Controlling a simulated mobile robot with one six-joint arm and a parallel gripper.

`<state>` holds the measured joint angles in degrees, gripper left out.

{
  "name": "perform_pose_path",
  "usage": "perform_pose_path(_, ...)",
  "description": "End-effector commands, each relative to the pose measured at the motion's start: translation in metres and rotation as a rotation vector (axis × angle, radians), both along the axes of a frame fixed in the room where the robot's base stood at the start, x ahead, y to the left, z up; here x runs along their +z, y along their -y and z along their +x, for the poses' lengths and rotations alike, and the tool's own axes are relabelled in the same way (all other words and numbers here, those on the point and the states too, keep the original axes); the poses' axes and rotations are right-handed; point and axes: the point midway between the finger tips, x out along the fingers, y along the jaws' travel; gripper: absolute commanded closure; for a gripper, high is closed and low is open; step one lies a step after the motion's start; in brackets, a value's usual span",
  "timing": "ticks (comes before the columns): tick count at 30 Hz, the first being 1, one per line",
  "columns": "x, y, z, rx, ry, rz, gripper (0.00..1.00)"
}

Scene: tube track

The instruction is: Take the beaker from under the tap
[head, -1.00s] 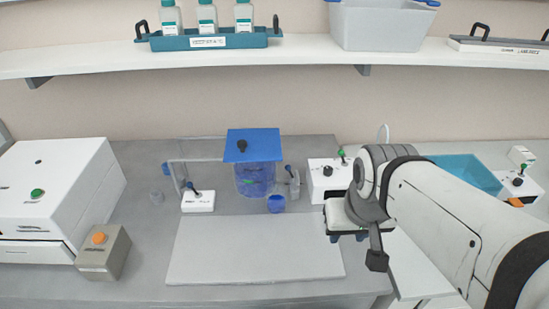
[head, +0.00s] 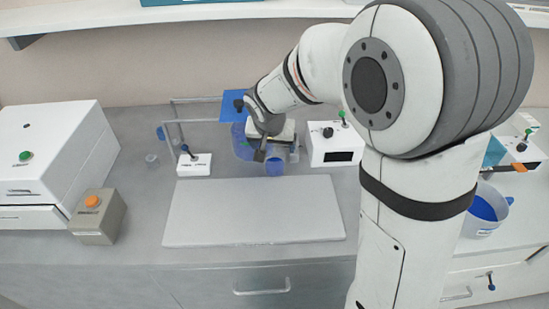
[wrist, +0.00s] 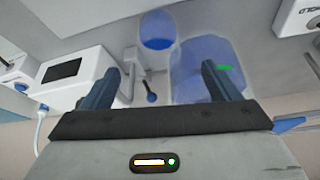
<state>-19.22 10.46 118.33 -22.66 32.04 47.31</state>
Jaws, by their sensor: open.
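The beaker (head: 275,167) holds blue liquid and stands on the bench in front of the large blue tank (head: 242,150). In the wrist view the beaker (wrist: 157,32) is at the top, beyond my fingertips, with the tank (wrist: 190,85) beside it. My gripper (wrist: 160,76) is open and empty, above the tap and the tank's edge. In the head view my gripper (head: 262,142) hides part of the tank and the tap.
A white box with a dark display (head: 333,146) stands right of the beaker. A pale mat (head: 255,212) lies clear in front. A white lever stand (head: 194,164) and a small clear cup (head: 152,160) are left. A jug of blue liquid (head: 486,212) is at right.

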Motion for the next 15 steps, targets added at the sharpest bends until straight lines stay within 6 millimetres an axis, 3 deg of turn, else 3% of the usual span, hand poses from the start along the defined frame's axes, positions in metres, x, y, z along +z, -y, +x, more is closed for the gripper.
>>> perform_pose_path(15,-0.059,0.007,0.026,-0.002,-0.003,-0.002,0.17)
